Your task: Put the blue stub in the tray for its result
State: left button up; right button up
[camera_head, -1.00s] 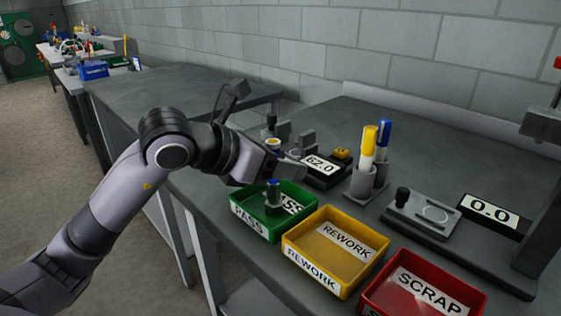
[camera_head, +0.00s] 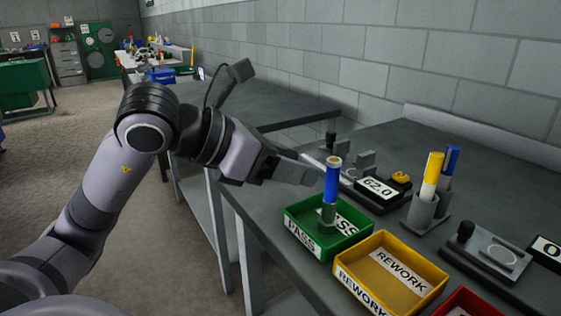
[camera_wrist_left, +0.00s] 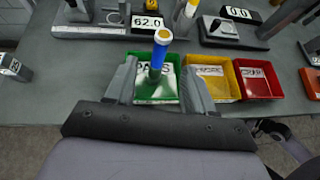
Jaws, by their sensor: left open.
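The blue stub (camera_head: 332,184) stands upright in the green PASS tray (camera_head: 292,224), with a dark greenish lower part. In the left wrist view, the stub (camera_wrist_left: 158,58) shows a yellowish top and lies between the lines of my two fingers. My left gripper (camera_head: 308,173) is open and empty, just left of the stub's upper part. Its fingers (camera_wrist_left: 159,72) are spread in the left wrist view. The yellow REWORK tray (camera_head: 350,262) is beside the PASS tray, and the red SCRAP tray (camera_wrist_left: 238,90) is beyond it.
A display reading 62.0 (camera_head: 378,188) stands behind the PASS tray. A grey holder (camera_head: 422,212) with a yellow and a blue marker-like cylinder is to its right. A gauge plate (camera_head: 487,252) is farther right. The table's left edge runs beside the trays.

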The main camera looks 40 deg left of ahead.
pick_arm(q)
jog(key=shift+v, duration=0.9)
